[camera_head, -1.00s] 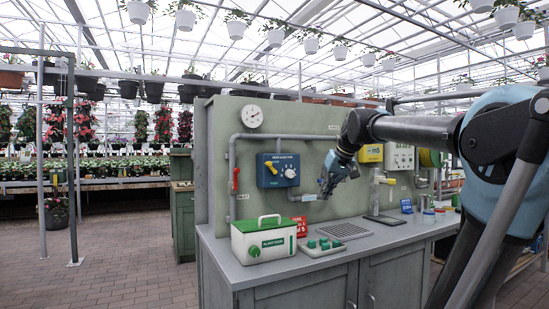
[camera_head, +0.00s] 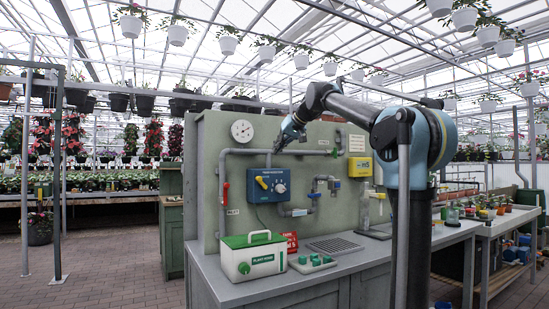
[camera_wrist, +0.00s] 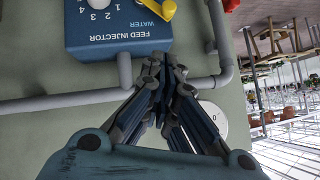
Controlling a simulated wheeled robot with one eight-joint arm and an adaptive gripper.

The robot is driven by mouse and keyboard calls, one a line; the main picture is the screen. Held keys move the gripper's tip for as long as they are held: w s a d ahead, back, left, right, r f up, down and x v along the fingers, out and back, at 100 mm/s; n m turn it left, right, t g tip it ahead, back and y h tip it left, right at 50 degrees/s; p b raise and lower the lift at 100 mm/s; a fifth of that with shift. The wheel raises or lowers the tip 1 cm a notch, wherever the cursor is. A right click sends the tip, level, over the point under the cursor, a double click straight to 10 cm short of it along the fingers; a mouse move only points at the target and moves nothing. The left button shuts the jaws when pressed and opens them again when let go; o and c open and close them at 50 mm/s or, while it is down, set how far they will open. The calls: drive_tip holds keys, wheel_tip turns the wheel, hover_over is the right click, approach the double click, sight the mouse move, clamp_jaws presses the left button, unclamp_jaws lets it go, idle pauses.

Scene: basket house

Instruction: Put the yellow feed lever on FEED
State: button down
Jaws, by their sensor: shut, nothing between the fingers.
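The blue feed injector box (camera_head: 268,196) is mounted on the green panel, with a yellow lever (camera_head: 262,183) on its left part. In the wrist view the box (camera_wrist: 115,37) shows upside down, with the words FEED INJECTOR and WATER and the numbers 1 to 4. The lever (camera_wrist: 166,10) is cut off by the top edge there, its rounded end beside the word WATER. No separate FEED mark can be read. My gripper (camera_head: 277,148) is shut and empty, just above the box, near the horizontal pipe. Its fingers (camera_wrist: 165,72) look apart from the lever.
Grey pipes (camera_head: 245,152) run above and beside the box. A red handle (camera_head: 226,193) is to its left, and a round gauge (camera_head: 242,130) is above left. The counter holds a green and white plant food box (camera_head: 252,257) and a green-knobbed control block (camera_head: 312,263).

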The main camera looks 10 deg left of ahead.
sight(262, 183)
drive_tip(key=s+f+x, duration=0.2)
drive_tip(key=x, duration=0.9)
drive_tip(key=shift+d, duration=0.2)
